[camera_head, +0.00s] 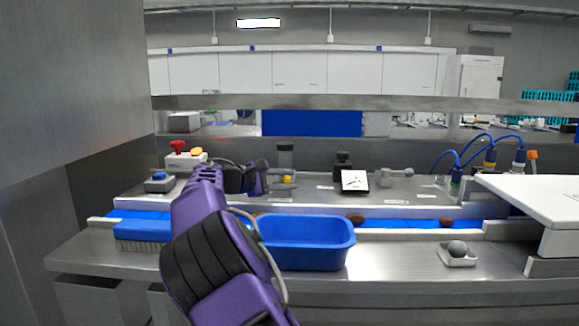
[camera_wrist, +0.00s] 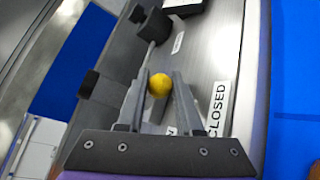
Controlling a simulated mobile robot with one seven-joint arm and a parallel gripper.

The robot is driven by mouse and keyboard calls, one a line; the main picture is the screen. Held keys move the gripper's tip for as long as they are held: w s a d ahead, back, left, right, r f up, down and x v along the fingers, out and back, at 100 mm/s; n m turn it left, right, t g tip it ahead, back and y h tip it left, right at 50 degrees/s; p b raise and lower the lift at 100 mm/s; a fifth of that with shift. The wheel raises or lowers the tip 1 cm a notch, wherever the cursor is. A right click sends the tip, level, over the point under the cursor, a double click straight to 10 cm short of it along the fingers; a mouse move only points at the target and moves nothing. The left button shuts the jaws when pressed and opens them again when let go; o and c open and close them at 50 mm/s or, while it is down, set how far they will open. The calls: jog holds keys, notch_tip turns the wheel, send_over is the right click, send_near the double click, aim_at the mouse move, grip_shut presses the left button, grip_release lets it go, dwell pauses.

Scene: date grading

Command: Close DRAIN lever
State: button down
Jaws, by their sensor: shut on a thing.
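A yellow ball knob (camera_wrist: 158,84) sits between the two fingers of my gripper (camera_wrist: 161,78) in the wrist view. My gripper is shut on it. A CLOSED label (camera_wrist: 217,106) lies on the steel panel to the right of the fingers. Another label beside the fingers is mostly hidden. In the head view the yellow knob (camera_head: 288,179) shows at the end of my purple arm, in front of a dark cylinder (camera_head: 286,155). I cannot read the word DRAIN on any label, and the lever's shaft is largely hidden by my gripper.
A blue bin (camera_head: 305,243) stands in front of a blue conveyor (camera_head: 400,225) carrying brown dates (camera_head: 446,222). A white gauge (camera_head: 354,181) and a grey handle (camera_head: 396,171) stand right of the knob. A red button (camera_head: 177,146) is to the left. A white dish (camera_head: 458,260) holds a grey ball.

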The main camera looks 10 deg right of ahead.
jog(key=shift+w+a+m+g+h, duration=0.1)
jog(key=shift+a+m+g+h, duration=0.1)
jog(key=shift+m+g+h, duration=0.15)
jog(key=shift+w+a+r+m+g+h, duration=0.1)
jog(key=shift+a+r+m+g+h, duration=0.25)
jog(key=shift+m+g, duration=0.35)
jog(key=shift+g, duration=0.25)
jog(key=shift+f+m+g, duration=0.1)
jog(key=shift+m+g, duration=0.25)
jog(key=shift+g, duration=0.05)
jog(key=c, duration=0.9)
grip_release()
jog(key=shift+o, duration=0.2)
jog(key=shift+f, duration=0.1)
jog(key=shift+s+a, duration=0.2)
